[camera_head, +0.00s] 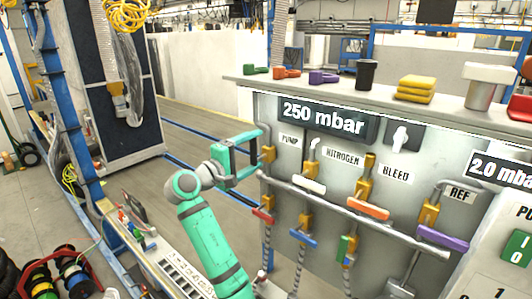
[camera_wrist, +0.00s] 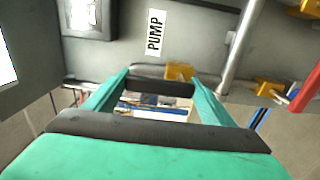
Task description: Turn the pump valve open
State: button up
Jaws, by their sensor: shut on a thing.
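The pump valve has a yellow body (camera_head: 268,155) below the PUMP label on the grey panel, at the panel's left end. It also shows in the wrist view, past my fingertips, below the PUMP label (camera_wrist: 156,33). A dark bar, which looks like the valve's handle (camera_wrist: 160,88), spans between my two green fingers. My gripper (camera_head: 261,149) reaches the valve from the left, its fingers one above the other. In the wrist view my gripper (camera_wrist: 160,86) is shut on this handle.
To the right are valves with white (camera_head: 309,186), orange (camera_head: 368,209) and purple (camera_head: 442,238) handles. A red-handled valve (camera_head: 263,215) sits just below my gripper. The display (camera_head: 324,117) reads 250 mbar. Loose handles and other items stand on the panel's top shelf (camera_head: 340,89).

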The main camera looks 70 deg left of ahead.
jog(key=shift+s, duration=0.1)
dwell(0.3)
jog(key=o, duration=1.5)
jog(key=v, duration=1)
jog(key=shift+s+d+f, duration=0.1)
jog(key=shift+s+d, duration=0.05)
jog(key=shift+s, duration=0.25)
jog(key=shift+w, duration=0.15)
